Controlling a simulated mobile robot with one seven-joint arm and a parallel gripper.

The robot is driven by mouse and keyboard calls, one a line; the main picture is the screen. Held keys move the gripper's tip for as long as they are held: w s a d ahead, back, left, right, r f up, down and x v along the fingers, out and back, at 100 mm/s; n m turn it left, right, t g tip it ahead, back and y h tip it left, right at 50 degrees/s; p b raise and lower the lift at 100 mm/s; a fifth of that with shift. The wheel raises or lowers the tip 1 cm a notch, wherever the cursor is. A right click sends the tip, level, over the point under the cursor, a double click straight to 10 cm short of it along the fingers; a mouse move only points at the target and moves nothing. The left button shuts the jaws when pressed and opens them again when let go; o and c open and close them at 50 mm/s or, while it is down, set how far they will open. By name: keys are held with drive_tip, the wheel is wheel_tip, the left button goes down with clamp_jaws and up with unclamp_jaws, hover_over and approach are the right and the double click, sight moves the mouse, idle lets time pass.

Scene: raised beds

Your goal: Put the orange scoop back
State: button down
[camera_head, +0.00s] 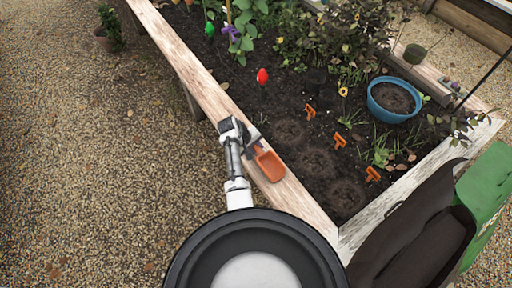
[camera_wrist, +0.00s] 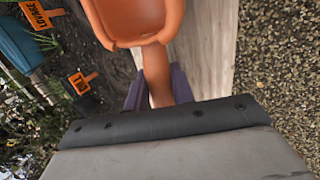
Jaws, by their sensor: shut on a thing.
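The orange scoop (camera_head: 269,163) is at the wooden edge of the raised bed in the head view. In the wrist view the scoop (camera_wrist: 137,20) fills the top middle, its handle running down between the fingers. My gripper (camera_head: 250,140) is at the scoop's handle, and in the wrist view my gripper (camera_wrist: 157,90) is shut on that handle. The scoop's bowl points away from my gripper, over the plank. I cannot tell whether the scoop touches the plank.
The bed's wooden edge (camera_head: 200,85) runs along the left of the soil (camera_head: 290,90). Orange plant markers (camera_head: 340,141), a red marker (camera_head: 262,76) and a blue pot (camera_head: 394,99) stand in the bed. A green bin (camera_head: 485,185) is at the right. Gravel (camera_head: 90,170) lies open on the left.

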drive_tip(key=shift+f, duration=0.15)
drive_tip(key=c, duration=1.5)
unclamp_jaws()
drive_tip(key=v, duration=1.2)
drive_tip(key=shift+a+r, duration=0.1)
drive_tip(key=shift+r, duration=0.15)
